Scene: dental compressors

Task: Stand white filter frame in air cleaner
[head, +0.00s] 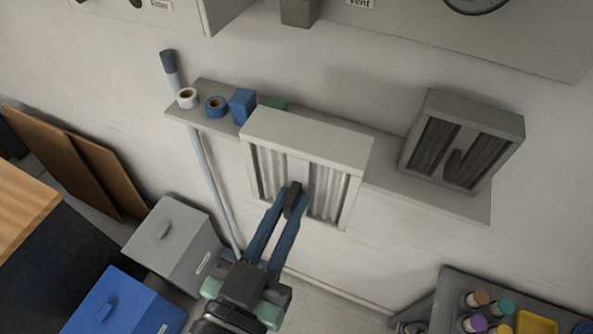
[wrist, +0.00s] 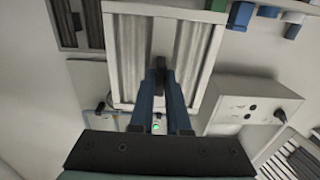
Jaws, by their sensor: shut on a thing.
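The white filter frame (head: 308,143) has pale pleats and a dark handle in its middle. It also shows in the wrist view (wrist: 205,62). My gripper (head: 292,203) is shut on this handle, and the frame hangs upright in front of the wall shelf. I cannot tell how far it is from the shelf. In the wrist view, my blue fingers (wrist: 161,80) meet the handle. No air cleaner can be surely made out; a slotted housing (wrist: 292,152) shows partly at the lower right of the wrist view.
A grey filter frame (head: 475,112) with darker pleats stands on the shelf (head: 425,188) at right. Tape rolls (head: 216,106) and a blue block (head: 242,105) stand at its left end. A wall box with knobs (wrist: 250,102) sits beside the held frame. Lidded bins (head: 172,243) stand below.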

